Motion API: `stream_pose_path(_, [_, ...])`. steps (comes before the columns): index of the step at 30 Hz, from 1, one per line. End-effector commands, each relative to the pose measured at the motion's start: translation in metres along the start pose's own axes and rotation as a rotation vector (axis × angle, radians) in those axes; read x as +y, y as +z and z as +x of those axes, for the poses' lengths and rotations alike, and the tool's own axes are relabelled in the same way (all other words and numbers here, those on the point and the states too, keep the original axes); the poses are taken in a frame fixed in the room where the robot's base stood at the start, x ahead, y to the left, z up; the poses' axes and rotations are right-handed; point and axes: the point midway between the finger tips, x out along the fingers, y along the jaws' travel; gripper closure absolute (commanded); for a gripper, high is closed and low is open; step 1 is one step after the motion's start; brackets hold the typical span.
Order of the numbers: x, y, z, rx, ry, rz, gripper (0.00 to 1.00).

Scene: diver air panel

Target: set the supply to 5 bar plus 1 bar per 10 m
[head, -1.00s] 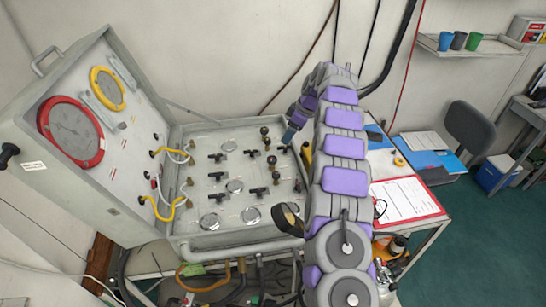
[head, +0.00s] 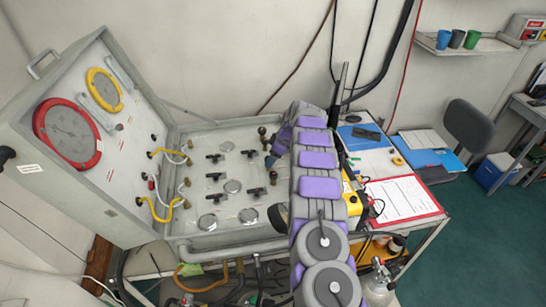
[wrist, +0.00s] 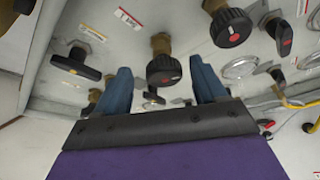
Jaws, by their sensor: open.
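The open panel case (head: 220,240) has a red-rimmed gauge (head: 68,133) and a yellow-rimmed gauge (head: 105,89) in its lid; their readings are too small to tell. Its lower face carries several black T-handle valves (head: 215,176) and round knobs. In the wrist view, my gripper (wrist: 160,82) is open, with two blue fingers pointing at the panel. A round black knob (wrist: 167,69) on a brass stem shows between and just beyond the fingertips; I cannot tell if they touch it. Another black knob (wrist: 230,27) is at upper right. My arm hides the panel's right part in the head view.
A clipboard with a red edge (head: 440,210) and blue folders lie on the trolley right of my arm. A yellow device (head: 355,205) stands close beside the arm. Yellow hoses (head: 160,215) loop at the case's hinge side. A gas cylinder (head: 378,285) stands below.

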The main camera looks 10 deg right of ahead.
Motion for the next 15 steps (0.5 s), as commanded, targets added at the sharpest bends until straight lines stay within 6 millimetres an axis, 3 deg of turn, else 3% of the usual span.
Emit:
stream_pose_path(7, [-0.0013,-0.0018,0.0014,-0.001,0.0,-0.001,0.3])
stream_pose_path(15, [-0.0005,-0.0008,0.0011,-0.001,-0.001,-0.001,0.56])
